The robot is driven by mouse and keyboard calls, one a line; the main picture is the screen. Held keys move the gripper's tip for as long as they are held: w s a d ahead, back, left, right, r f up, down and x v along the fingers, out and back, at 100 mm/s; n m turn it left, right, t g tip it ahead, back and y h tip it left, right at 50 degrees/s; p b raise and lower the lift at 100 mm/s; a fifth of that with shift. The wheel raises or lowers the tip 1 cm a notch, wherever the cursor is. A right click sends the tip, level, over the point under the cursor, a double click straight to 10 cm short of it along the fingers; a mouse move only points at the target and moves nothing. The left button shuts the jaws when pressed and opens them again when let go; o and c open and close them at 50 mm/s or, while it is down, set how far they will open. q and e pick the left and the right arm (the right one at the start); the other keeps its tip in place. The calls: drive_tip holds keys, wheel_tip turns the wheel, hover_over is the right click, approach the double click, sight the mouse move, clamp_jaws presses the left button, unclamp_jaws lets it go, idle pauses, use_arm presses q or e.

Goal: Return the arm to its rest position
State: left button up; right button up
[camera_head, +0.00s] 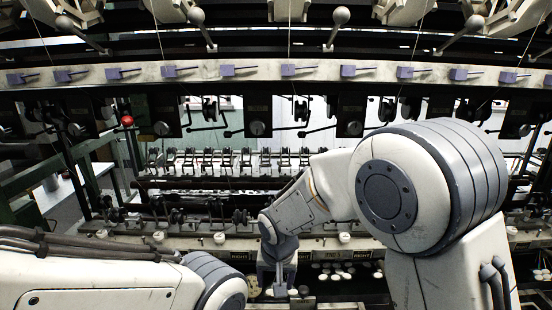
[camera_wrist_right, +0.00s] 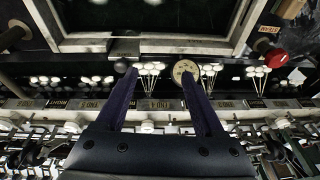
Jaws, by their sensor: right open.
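My right arm comes in from the right in the head view and bends down to the middle of the machine. Its gripper (camera_head: 280,289) points down at the front row of basins, partly cut by its own wrist. In the right wrist view, the two dark fingers of my right gripper (camera_wrist_right: 157,76) are spread apart with nothing held between them. A round tan disc (camera_wrist_right: 185,68) shows beside the right fingertip; I cannot tell whether they touch. Part of my left arm shows at the lower left of the head view, but its gripper is out of view.
Dark basins with white cocoons (camera_head: 342,270) line the front below labelled strips. The reeling machine's pale rail (camera_head: 240,70) with purple handles crosses above. A red knob (camera_head: 127,120) stands at the left. A red part (camera_wrist_right: 277,60) shows right in the wrist view.

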drive_tip(key=s+d+r+n+g, duration=0.1)
drive_tip(key=s+r+n, duration=0.1)
drive_tip(key=s, duration=0.6)
drive_tip(key=s+d+r+n+g, duration=0.1)
drive_tip(key=s+d+n, duration=0.1)
drive_tip(key=s, duration=0.7)
drive_tip(key=s+d+r+n+g, duration=0.1)
drive_tip(key=s+d+r+n, duration=0.1)
drive_tip(key=s, duration=0.7)
drive_tip(key=shift+r+n, duration=0.3)
drive_tip(key=shift+n, duration=0.6)
drive_tip(key=shift+s, duration=0.1)
